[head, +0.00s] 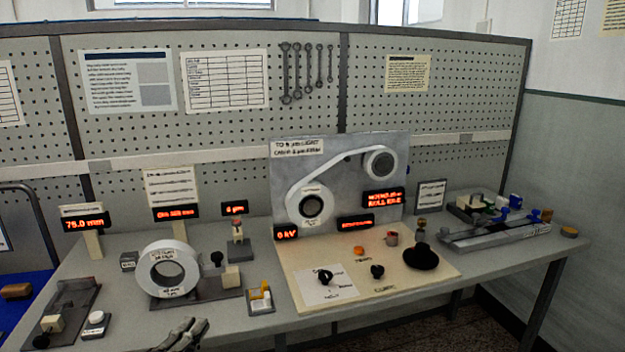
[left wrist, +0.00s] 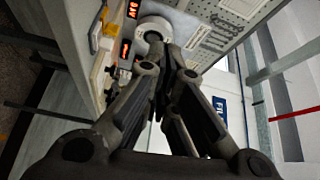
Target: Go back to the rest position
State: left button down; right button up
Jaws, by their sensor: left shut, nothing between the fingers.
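My left gripper (head: 184,336) shows at the bottom of the head view, low in front of the bench's near edge. Its dark fingers are shut with nothing between them. In the left wrist view the gripper (left wrist: 160,75) fills the middle, its fingers together, with the bench seen sideways beyond. My right gripper is not in view.
The grey bench (head: 240,317) carries a white ring roll (head: 168,270) near the left gripper. A cream panel (head: 400,290) with black knobs stands right of it, before an upright winding board (head: 340,180). A long grey rail fixture (head: 500,232) lies at the right.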

pick_arm(q)
jog(key=s+a+f+n+g+y, duration=0.1)
jog(key=a+f+n+g, duration=0.1)
jog(key=f, duration=0.7)
jog(key=s+a+f+n+g+y, duration=0.1)
jog(key=a+f+n+y, duration=0.15)
jog(key=f, duration=0.65)
jog(key=s+a+f+n+g, duration=0.1)
jog(key=s+f+n+g, duration=0.3)
jog(key=f, duration=0.7)
jog(key=s+a+f+n+g, duration=0.1)
jog(key=s+f, duration=0.5)
jog(key=f, duration=0.5)
jog(key=s+d+f+n+g, duration=0.2)
jog(key=s+f+n+g, duration=0.25)
jog(key=s+f, duration=1.3)
jog(key=s+d+f+n+g, duration=0.1)
jog(key=s+d+f+g, duration=0.1)
jog(key=s, duration=0.8)
jog(key=s+d+f+n+g, duration=0.1)
jog(key=s+d+f+g, duration=0.1)
jog(key=s, duration=0.8)
jog(key=shift+d+f+g, duration=0.2)
jog(key=shift+f+g, duration=0.05)
jog(key=shift+g, duration=0.1)
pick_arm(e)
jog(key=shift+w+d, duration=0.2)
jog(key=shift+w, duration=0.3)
